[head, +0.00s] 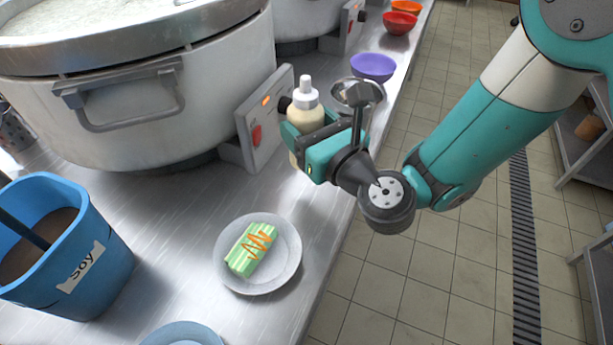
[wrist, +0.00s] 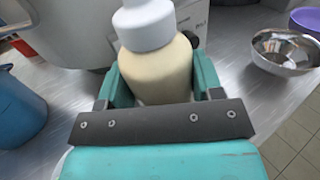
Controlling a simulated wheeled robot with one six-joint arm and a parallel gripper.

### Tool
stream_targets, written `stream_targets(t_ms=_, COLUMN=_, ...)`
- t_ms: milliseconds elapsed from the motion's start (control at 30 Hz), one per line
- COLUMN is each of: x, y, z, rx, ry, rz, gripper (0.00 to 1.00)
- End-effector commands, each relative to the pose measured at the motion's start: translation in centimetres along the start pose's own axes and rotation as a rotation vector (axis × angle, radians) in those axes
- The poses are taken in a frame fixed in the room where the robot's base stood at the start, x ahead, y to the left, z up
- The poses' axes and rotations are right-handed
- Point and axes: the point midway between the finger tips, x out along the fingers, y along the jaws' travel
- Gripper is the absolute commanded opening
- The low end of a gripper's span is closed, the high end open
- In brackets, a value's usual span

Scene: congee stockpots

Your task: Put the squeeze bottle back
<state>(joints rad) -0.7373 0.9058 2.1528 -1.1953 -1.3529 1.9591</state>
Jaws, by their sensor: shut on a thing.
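The squeeze bottle (head: 305,94) has a cream-coloured body and a white cap with a nozzle. My gripper (head: 297,133) is shut around its body and holds it upright beside the control box of the large pot. In the wrist view the bottle (wrist: 155,70) sits between the two teal fingers of my gripper (wrist: 160,85). The bottle's base is hidden in the wrist view, and I cannot tell whether it touches the counter. A plate (head: 290,262) on the counter holds a green striped block with orange sauce zigzags (head: 251,247).
A large stockpot (head: 215,95) and its control box (head: 262,118) stand behind the bottle. A blue soy container (head: 105,265) is at left. A metal bowl (wrist: 262,52) and a purple bowl (head: 373,67) stand along the counter (head: 185,200). Bare counter lies between container and plate.

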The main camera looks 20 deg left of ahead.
Motion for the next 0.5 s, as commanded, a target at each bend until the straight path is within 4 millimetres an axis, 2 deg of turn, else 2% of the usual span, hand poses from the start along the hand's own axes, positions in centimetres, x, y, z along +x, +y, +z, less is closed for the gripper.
stream_targets(t_ms=33, x=0.0, y=0.0, z=-2.0, rx=0.000, ry=-0.002, rz=0.000, gripper=0.49)
stream_targets(t_ms=133, x=0.0, y=0.1, z=-3.1, rx=-0.002, ry=-0.002, rz=0.001, gripper=0.49)
stream_targets(t_ms=333, x=0.1, y=0.1, z=-4.0, rx=-0.001, ry=-0.002, rz=0.002, gripper=0.49)
stream_targets(t_ms=500, x=0.1, y=0.1, z=-6.5, rx=-0.001, ry=-0.002, rz=0.002, gripper=0.49)
